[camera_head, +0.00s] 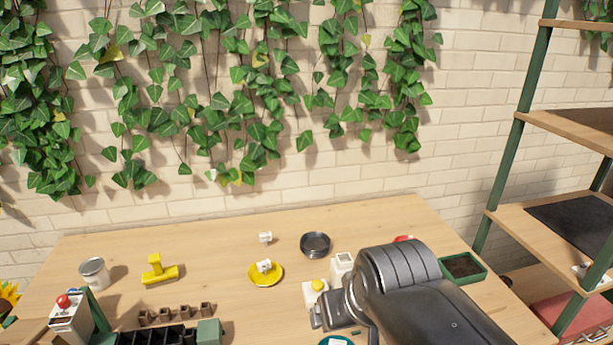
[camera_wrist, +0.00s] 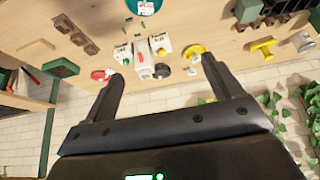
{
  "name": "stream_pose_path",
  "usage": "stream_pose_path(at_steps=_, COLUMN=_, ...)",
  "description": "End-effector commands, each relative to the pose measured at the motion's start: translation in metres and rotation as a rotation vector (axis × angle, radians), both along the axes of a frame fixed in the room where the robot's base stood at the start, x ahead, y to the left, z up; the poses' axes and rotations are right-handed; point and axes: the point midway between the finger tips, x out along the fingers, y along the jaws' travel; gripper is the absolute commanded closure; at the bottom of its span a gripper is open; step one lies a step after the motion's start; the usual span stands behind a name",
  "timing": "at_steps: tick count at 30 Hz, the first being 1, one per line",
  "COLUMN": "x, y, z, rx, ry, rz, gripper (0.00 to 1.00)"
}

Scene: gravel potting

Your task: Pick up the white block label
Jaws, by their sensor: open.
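A small white block (camera_head: 265,237) stands alone on the wooden table, behind the yellow saucer, in the head view. A second small white piece (camera_head: 264,265) sits on the yellow saucer (camera_head: 255,279). I cannot read any marking on either. In the head view my arm covers the front right of the table.
A black round dish (camera_head: 315,245) stands right of the block. White containers (camera_head: 342,264), one with a yellow top (camera_head: 317,287), stand near my arm. A yellow stand (camera_head: 158,271) and grey can (camera_head: 94,271) are left. The table behind the block is clear up to the brick wall.

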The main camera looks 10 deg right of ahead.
Motion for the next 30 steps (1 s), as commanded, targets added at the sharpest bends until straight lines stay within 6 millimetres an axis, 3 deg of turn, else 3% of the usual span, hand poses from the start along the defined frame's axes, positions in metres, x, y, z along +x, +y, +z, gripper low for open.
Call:
stream_pose_path(at_steps=8, x=0.0, y=0.0, z=0.0, rx=0.0, ry=0.0, rz=0.0, gripper=0.38)
stream_pose_path(at_steps=17, x=0.005, y=-0.002, z=0.002, rx=-0.015, ry=0.003, rz=0.015, gripper=0.38)
stream_pose_path(at_steps=23, x=0.042, y=-0.017, z=0.011, rx=-0.137, ry=0.038, rz=0.149, gripper=0.38)
stream_pose_path(at_steps=30, x=0.112, y=-0.051, z=0.015, rx=-0.345, ry=0.116, rz=0.419, gripper=0.38)
